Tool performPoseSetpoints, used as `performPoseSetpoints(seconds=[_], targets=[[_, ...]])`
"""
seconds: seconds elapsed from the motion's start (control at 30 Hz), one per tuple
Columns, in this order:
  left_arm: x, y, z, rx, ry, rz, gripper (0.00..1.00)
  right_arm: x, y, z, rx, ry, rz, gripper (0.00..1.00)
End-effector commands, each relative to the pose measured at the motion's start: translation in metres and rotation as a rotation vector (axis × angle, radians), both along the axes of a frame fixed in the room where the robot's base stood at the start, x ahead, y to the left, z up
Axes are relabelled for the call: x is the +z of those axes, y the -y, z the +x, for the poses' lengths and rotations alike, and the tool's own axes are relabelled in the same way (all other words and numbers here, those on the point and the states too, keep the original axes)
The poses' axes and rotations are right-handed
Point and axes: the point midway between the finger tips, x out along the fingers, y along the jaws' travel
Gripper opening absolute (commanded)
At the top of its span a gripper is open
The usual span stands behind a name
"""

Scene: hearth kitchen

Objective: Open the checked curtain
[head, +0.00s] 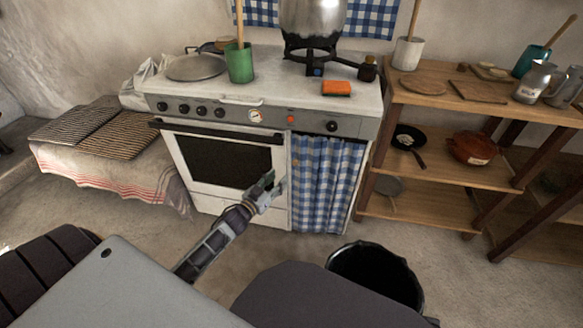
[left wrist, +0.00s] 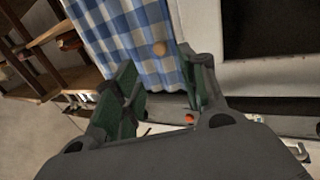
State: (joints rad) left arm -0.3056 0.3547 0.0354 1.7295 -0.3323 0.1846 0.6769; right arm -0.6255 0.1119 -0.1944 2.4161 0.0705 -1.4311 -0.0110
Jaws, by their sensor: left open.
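The blue-and-white checked curtain (head: 328,185) hangs in folds below the right part of the stove front, covering the compartment right of the oven door. My left gripper (head: 271,184) is in front of the stove, just left of the curtain's left edge. In the left wrist view, the curtain (left wrist: 128,35) appears upside down beyond the two open fingers (left wrist: 158,62). A small round wooden knob (left wrist: 160,48) shows at the curtain's edge, between the fingertips in the picture. The fingers look empty; whether they touch the cloth I cannot tell. My right gripper is out of view.
The oven door (head: 230,160) with its dark handle (head: 217,132) is left of the curtain. A wooden shelf (head: 440,165) with pans stands to the right. A black bucket (head: 375,275) stands on the floor in front. A cloth-covered bench (head: 110,165) is at left.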

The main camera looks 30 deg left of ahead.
Motion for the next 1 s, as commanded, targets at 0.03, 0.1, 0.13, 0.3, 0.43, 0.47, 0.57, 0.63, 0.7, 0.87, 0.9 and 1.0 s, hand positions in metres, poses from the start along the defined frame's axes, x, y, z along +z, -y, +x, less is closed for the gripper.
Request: performPoseSetpoints(seconds=[0.03,0.1,0.13,0.3,0.43,0.47,0.57,0.63,0.7,0.87,0.9,1.0], targets=[[0.0,0.001,0.005,0.0,0.002,0.002,0.42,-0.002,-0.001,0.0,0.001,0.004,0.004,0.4],[0.0,0.001,0.01,-0.001,0.003,0.002,0.42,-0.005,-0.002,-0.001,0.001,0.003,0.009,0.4],[0.0,0.002,0.013,-0.001,0.003,0.002,0.42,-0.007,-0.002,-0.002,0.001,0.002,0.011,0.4],[0.0,0.004,0.026,0.0,0.002,0.0,0.42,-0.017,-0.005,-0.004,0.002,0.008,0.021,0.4],[0.0,0.005,0.037,-0.001,0.003,0.001,0.42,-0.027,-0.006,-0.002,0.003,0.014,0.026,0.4],[0.0,0.005,0.039,-0.001,0.002,0.001,0.42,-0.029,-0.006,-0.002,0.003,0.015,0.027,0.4],[0.0,0.007,0.047,-0.001,0.002,0.001,0.42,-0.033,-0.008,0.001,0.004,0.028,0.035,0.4],[0.0,0.007,0.052,-0.001,0.002,0.001,0.42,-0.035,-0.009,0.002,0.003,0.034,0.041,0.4],[0.0,0.008,0.057,0.0,0.002,0.002,0.42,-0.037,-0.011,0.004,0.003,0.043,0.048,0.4],[0.001,0.01,0.069,-0.001,0.003,0.002,0.42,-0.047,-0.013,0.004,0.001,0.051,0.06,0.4],[0.0,0.01,0.072,-0.001,0.002,0.001,0.42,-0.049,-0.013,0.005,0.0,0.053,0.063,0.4],[0.0,0.011,0.08,-0.001,0.002,0.0,0.42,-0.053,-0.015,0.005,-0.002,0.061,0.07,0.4]])
